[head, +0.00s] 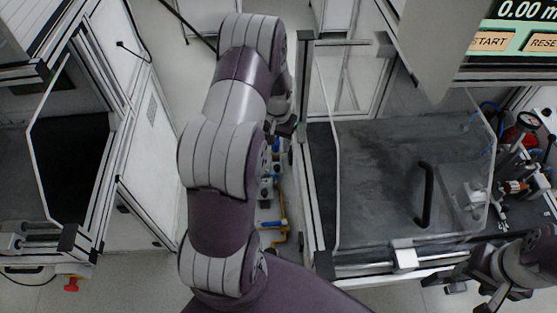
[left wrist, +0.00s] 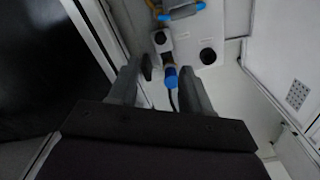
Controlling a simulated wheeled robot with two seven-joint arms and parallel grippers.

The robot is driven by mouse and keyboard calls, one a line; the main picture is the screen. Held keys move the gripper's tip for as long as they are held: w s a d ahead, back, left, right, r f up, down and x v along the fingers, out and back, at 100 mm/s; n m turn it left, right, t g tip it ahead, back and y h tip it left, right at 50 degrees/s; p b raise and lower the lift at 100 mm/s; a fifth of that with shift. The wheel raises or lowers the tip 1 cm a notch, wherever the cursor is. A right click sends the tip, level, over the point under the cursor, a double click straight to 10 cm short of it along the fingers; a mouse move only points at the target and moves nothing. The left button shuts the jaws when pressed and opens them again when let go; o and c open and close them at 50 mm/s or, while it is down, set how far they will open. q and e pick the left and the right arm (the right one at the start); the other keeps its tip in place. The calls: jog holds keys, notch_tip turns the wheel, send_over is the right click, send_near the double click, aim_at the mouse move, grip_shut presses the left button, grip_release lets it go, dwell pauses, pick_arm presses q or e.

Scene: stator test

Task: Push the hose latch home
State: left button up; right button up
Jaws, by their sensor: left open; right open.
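A blue hose fitting (left wrist: 170,77) with a dark hose below it shows in the left wrist view, on a light metal block (left wrist: 163,42) on a pale panel. I cannot tell how far its latch is pushed in. My left gripper (left wrist: 165,88) is open, with one finger on each side of the fitting; I cannot tell whether they touch it. In the head view my left gripper (head: 283,127) is small and partly hidden by my arm, beside the column of fittings (head: 266,185). My right gripper (head: 455,282) is open and empty at the lower right.
A blue-ended handle (left wrist: 182,11) lies above the fitting, and round black ports are on the panel. A clear-lidded test bench (head: 390,180) with a black handle (head: 426,195) stands right of my left arm. A white cabinet (head: 140,150) stands left. The gap between is narrow.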

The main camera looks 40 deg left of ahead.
pick_arm(q)
send_over(277, 166)
jog(key=f, duration=0.4)
jog(key=shift+s+p, duration=0.35)
jog(key=shift+s, duration=0.05)
jog(key=f, duration=0.6)
jog(key=shift+w+d+f+p, duration=0.15)
jog(key=shift+w+f+p, duration=0.2)
jog(key=shift+p, duration=0.05)
jog(key=shift+f, duration=0.3)
grip_shut()
